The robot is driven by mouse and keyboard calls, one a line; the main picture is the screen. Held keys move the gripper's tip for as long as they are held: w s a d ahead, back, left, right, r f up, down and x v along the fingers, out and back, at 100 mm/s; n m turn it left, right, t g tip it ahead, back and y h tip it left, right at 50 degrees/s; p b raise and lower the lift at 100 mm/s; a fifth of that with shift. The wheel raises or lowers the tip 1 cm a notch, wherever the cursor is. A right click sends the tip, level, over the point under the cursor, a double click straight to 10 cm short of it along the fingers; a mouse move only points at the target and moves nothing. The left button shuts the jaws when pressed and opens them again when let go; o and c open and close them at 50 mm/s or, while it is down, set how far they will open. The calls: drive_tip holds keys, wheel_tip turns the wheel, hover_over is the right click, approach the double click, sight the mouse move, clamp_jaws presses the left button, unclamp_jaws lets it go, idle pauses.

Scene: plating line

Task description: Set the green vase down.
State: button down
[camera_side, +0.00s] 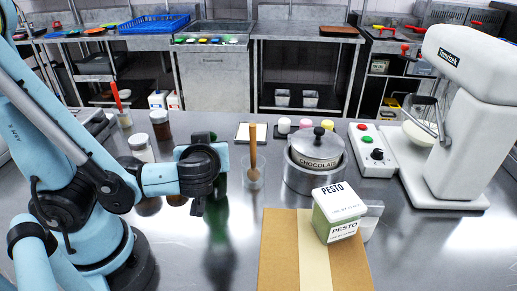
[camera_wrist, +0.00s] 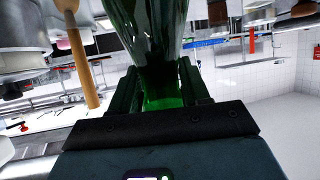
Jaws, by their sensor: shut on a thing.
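My gripper (camera_side: 208,172) is shut on the green vase (camera_side: 221,188). In the side view the gripper and wrist hide most of the vase, and only a dark green strip shows at the gripper's right. In the wrist view the vase (camera_wrist: 158,35) is shiny, ribbed green glass between the two fingers (camera_wrist: 160,92). Its wide part runs out of the top of that view. A dark green reflection lies on the steel table (camera_side: 190,255) below the gripper. I cannot tell whether the vase's base touches the table.
A clear glass with a wooden spoon (camera_side: 253,155) stands close right of the gripper. Beyond it are a chocolate pot (camera_side: 316,150), a pesto tub (camera_side: 339,215) on a cardboard box (camera_side: 283,262), and a white mixer (camera_side: 465,110). Jars (camera_side: 141,148) stand at left. The table's front left-centre is clear.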

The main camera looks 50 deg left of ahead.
drive_tip(key=shift+f, duration=0.5)
drive_tip(key=c, duration=0.5)
unclamp_jaws()
drive_tip(key=shift+v, duration=3.75)
drive_tip(key=shift+a, duration=0.1)
drive_tip(key=shift+r+x, duration=0.2)
drive_tip(key=shift+x, duration=1.55)
drive_tip(key=shift+r+x, duration=0.2)
drive_tip(key=shift+x, duration=1.55)
